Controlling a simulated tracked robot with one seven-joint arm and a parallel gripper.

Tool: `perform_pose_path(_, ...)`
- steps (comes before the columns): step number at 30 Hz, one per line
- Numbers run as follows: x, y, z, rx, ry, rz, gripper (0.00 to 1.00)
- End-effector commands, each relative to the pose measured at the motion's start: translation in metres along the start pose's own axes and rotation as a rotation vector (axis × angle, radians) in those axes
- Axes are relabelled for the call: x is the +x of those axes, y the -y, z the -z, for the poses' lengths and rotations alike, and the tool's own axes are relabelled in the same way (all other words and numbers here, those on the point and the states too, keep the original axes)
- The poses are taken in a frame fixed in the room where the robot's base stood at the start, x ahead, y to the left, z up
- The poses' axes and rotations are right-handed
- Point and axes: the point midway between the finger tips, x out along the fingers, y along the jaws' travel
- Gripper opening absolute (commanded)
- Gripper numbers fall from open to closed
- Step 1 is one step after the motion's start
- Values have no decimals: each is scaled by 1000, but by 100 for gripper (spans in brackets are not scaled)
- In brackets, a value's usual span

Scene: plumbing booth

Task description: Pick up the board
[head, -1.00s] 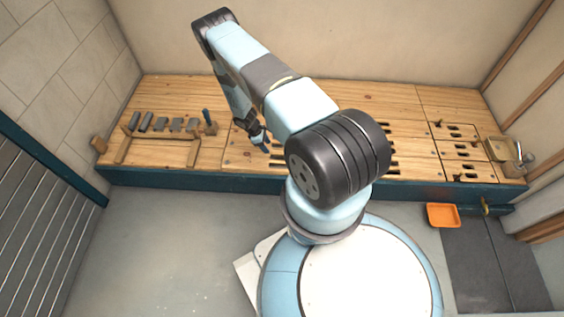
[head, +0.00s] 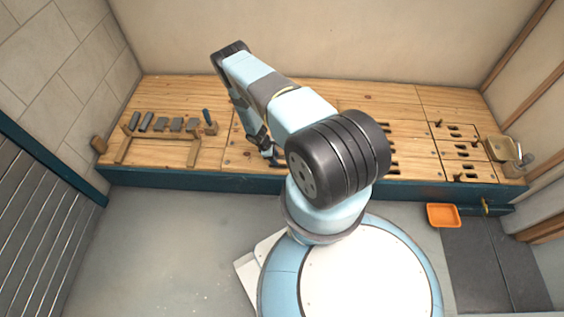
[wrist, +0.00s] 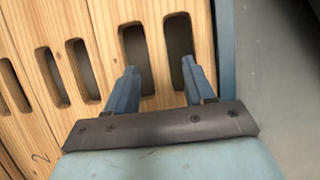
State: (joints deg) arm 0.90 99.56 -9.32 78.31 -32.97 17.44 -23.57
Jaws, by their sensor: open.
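The board (wrist: 105,25) is a light wooden panel with a row of long rounded slots, seen in the wrist view. In the head view the arm hides most of the slotted area of the bench. My gripper (wrist: 159,68) is open, with its two blue fingers pointing at two neighbouring slots, one on each side of the wooden strip between them. I cannot tell whether the fingertips are inside the slots or above them. In the head view my gripper (head: 274,160) is low at the bench's front edge, partly hidden by the arm.
Several grey blocks (head: 160,124) and a wooden frame (head: 155,152) are at the bench's left. More slotted panels (head: 455,150) and a faucet (head: 522,157) are at the right. An orange tray (head: 443,215) is on the floor. A blue edge (wrist: 226,50) borders the board.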

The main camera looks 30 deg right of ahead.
Motion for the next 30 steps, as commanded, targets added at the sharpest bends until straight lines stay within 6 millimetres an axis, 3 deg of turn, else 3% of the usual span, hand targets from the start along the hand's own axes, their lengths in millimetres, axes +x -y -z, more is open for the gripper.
perform_pose_path(9, 37, 0, 0, 1, 0, 0, 53)
perform_pose_path(19, 40, 0, 0, 1, 0, 0, 52)
perform_pose_path(30, 40, 0, 0, 1, 0, 0, 17)
